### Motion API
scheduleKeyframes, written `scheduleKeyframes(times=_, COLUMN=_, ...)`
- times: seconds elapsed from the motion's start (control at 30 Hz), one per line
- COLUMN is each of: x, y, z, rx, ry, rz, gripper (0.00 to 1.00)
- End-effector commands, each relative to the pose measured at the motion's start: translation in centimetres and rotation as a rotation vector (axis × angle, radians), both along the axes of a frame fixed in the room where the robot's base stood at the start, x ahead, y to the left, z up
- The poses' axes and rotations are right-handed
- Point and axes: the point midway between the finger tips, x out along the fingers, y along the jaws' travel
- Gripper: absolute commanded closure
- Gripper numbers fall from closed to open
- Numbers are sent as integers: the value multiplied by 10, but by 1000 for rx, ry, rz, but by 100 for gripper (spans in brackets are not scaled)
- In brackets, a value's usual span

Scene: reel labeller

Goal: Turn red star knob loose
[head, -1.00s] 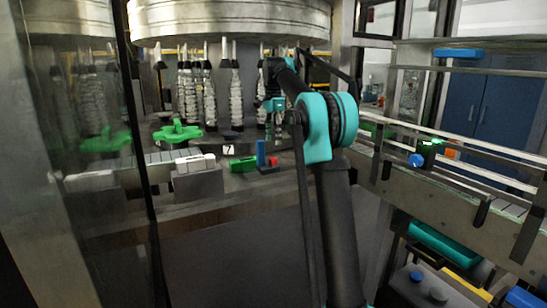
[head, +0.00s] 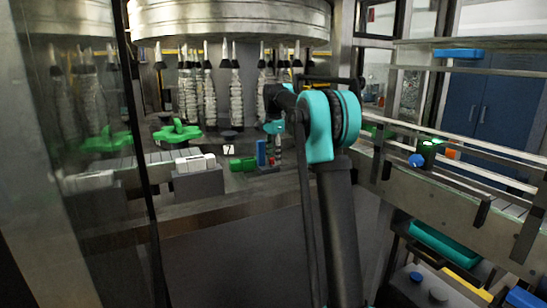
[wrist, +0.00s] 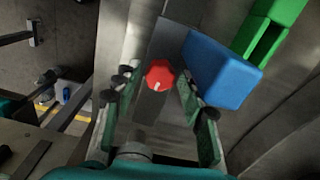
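The red knob (wrist: 159,75) has a white mark on its face and sits on a grey block; in the wrist view it lies between and just beyond the fingertips of my gripper (wrist: 160,88). The fingers are spread, one on each side of the knob, with no clear contact. In the head view my gripper (head: 277,150) points down over the knob (head: 272,161), which is partly hidden by it. A blue block (wrist: 222,70) stands right beside the knob, close to the right finger.
A green part (wrist: 268,25) lies past the blue block. A glass panel is at far left.

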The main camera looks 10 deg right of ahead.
Motion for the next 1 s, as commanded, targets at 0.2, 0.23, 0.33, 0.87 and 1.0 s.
scheduleKeyframes(times=0.2, x=0, y=0, z=0, rx=0, ry=0, rz=0, gripper=89)
scheduleKeyframes(times=0.23, x=0, y=0, z=0, rx=0, ry=0, rz=0, gripper=93)
scheduleKeyframes(times=0.33, x=0, y=0, z=0, rx=0, ry=0, rz=0, gripper=100)
scheduleKeyframes(times=0.87, x=0, y=0, z=0, rx=0, ry=0, rz=140, gripper=100)
scheduleKeyframes(times=1.0, x=0, y=0, z=0, rx=0, ry=0, rz=139, gripper=62)
